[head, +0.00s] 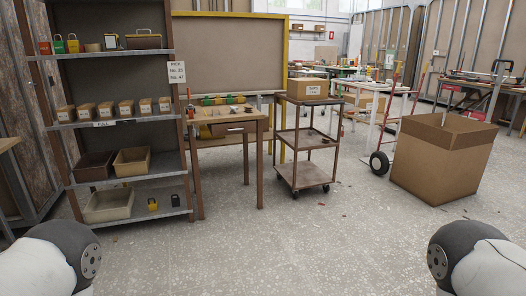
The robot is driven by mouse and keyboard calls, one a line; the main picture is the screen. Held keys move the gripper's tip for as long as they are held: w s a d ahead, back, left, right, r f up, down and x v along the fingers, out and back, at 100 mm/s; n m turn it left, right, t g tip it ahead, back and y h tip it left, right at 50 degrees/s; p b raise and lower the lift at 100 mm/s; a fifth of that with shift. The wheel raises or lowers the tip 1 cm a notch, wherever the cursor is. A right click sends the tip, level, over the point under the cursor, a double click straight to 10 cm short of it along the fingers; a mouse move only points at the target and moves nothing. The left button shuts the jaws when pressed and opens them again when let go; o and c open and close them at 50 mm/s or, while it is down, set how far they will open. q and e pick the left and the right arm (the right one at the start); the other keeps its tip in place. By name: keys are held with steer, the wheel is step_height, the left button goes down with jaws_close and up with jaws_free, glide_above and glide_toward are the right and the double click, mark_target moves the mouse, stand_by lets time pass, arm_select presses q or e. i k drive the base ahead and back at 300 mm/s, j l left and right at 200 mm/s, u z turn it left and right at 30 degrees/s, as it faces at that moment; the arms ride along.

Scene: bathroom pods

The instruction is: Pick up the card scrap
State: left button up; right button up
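I cannot make out a card scrap for certain. Several tiny brownish bits lie on the speckled grey floor (290,245), one of them a small scrap (322,204) in front of the three-tier cart; they are too small to identify. A large open-topped cardboard box (440,170) stands on the floor at the right. Only rounded parts of my two arms show in the bottom corners. Neither gripper is in view.
A metal shelf unit (130,180) with bins stands at the left. A small wooden workbench (228,114) and a three-tier cart (304,142) holding a carton (307,88) stand mid-view. A red hand truck (380,160) is beside the large box.

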mark_target(248, 110)
steer(key=i+z, duration=0.2)
steer(key=i, duration=2.25)
